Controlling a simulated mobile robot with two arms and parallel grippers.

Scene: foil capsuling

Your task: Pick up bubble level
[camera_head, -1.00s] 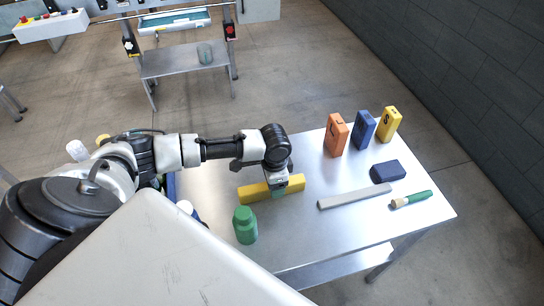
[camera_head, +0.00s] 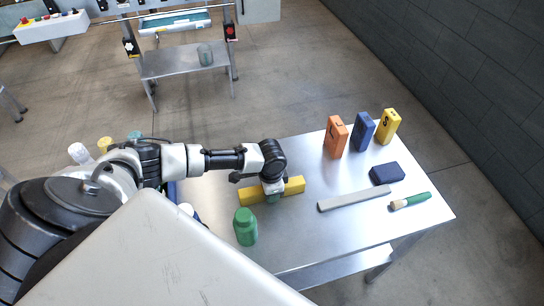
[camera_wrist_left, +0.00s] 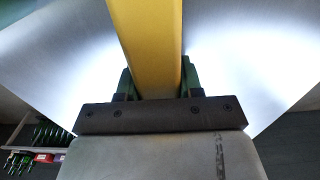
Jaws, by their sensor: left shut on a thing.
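The bubble level is a long yellow bar (camera_head: 294,186) at the left part of the metal table, in the same place as the tabletop; I cannot tell a gap under it. My left gripper (camera_head: 273,197) comes down over its middle from above. In the left wrist view the yellow bar (camera_wrist_left: 148,45) runs between the two green fingers of my left gripper (camera_wrist_left: 158,80), which are shut on it. The gripper hides the middle of the bar in the head view. My right gripper is not in view.
A green bottle (camera_head: 245,227) stands close in front of the level. A grey bar (camera_head: 354,199), a brush (camera_head: 411,200) and a dark blue block (camera_head: 387,172) lie to the right. Orange (camera_head: 335,137), blue (camera_head: 362,132) and yellow (camera_head: 387,126) boxes stand at the back of the table (camera_head: 330,240).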

